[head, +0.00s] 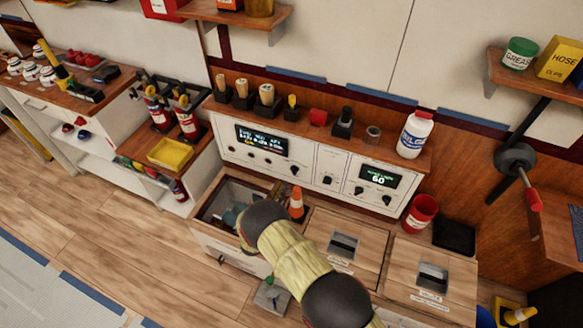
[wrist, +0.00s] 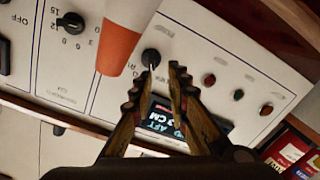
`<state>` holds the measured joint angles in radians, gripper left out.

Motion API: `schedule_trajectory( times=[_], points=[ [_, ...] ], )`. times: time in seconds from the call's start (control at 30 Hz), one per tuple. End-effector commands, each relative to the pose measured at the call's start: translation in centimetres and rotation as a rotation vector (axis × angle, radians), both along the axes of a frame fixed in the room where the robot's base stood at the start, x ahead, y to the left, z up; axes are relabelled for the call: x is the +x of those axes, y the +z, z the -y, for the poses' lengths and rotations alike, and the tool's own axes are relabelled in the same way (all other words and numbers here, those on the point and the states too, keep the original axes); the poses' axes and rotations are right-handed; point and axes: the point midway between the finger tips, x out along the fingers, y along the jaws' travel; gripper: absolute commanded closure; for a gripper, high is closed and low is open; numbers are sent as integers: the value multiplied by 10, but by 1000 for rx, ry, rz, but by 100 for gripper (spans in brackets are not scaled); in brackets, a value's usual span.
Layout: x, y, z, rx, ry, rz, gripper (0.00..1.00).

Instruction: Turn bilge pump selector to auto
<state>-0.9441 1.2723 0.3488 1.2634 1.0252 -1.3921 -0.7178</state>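A round black selector knob (wrist: 151,57) with a pale pointer mark is on the white panel in the wrist view. It sits beside a lit display (wrist: 163,115) that reads AFT and CM. It appears to be the knob (head: 295,170) right of the left display in the head view. Its label is not readable. My gripper (wrist: 161,73) is partly open and empty, its fingertips close to the knob, the left one overlapping its edge in view. I cannot tell whether they touch.
Small red and green buttons (wrist: 238,94) and another knob (wrist: 70,22) flank the selector. An open drawer (head: 240,262) lies below.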

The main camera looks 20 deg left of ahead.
Motion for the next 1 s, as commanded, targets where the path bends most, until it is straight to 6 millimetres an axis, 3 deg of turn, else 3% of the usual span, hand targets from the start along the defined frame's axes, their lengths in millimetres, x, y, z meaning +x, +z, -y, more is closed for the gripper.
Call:
schedule_trajectory(
  times=[0.27,0.7,1.0],
  points=[
    [10,10,9,-32,-25,42,83],
    [70,9,13,-30,-23,41,83],
    [77,10,14,-32,-20,41,83]
  ],
)
